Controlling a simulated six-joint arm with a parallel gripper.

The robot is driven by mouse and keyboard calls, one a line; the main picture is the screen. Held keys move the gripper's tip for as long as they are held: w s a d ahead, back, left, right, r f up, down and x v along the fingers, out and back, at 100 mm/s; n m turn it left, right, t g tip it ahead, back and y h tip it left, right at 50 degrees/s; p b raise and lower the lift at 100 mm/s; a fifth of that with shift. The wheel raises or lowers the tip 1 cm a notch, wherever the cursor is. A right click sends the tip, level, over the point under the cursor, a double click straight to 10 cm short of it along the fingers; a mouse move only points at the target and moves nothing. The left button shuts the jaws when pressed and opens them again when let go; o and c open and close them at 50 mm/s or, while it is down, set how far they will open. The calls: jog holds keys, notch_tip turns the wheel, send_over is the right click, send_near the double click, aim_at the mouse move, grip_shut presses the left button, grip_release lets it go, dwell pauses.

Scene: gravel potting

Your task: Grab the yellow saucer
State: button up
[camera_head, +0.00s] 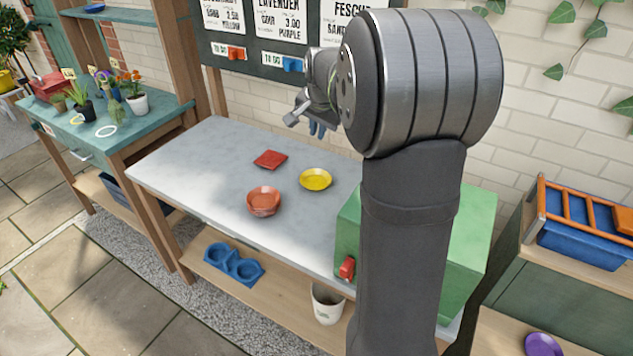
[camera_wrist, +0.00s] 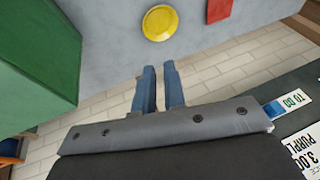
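The yellow saucer (camera_head: 316,179) lies on the grey table, right of the middle of its clear part. It also shows at the top middle of the wrist view (camera_wrist: 160,22). My gripper (camera_wrist: 159,68) shows in the wrist view with its two blue fingers a little apart and nothing between them. The saucer appears just beyond the fingertips there, apart from them. In the head view my gripper (camera_head: 317,129) is above the table's back edge, partly hidden by my arm.
A red square dish (camera_head: 270,159) and a terracotta bowl (camera_head: 263,201) stand left of the saucer on the grey table (camera_head: 200,165). A large green box (camera_head: 462,240) is at the table's right end. A brick wall and a sign board are behind.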

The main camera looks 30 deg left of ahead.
aim_at(327, 193)
jog(key=w+d+f+m+g+y, duration=0.1)
jog(key=w+d+f+m, duration=0.15)
jog(key=f, duration=0.55)
jog(key=w+d+f+m+y, duration=0.1)
jog(key=w+f+m, duration=0.15)
jog(key=f, duration=0.55)
jog(key=x, duration=0.7)
jog(key=w+x, duration=0.1)
jog(key=x, duration=0.3)
jog(key=shift+w+a+f, duration=0.1)
jog(key=shift+w+a, duration=0.1)
jog(key=shift+a, duration=0.05)
grip_shut()
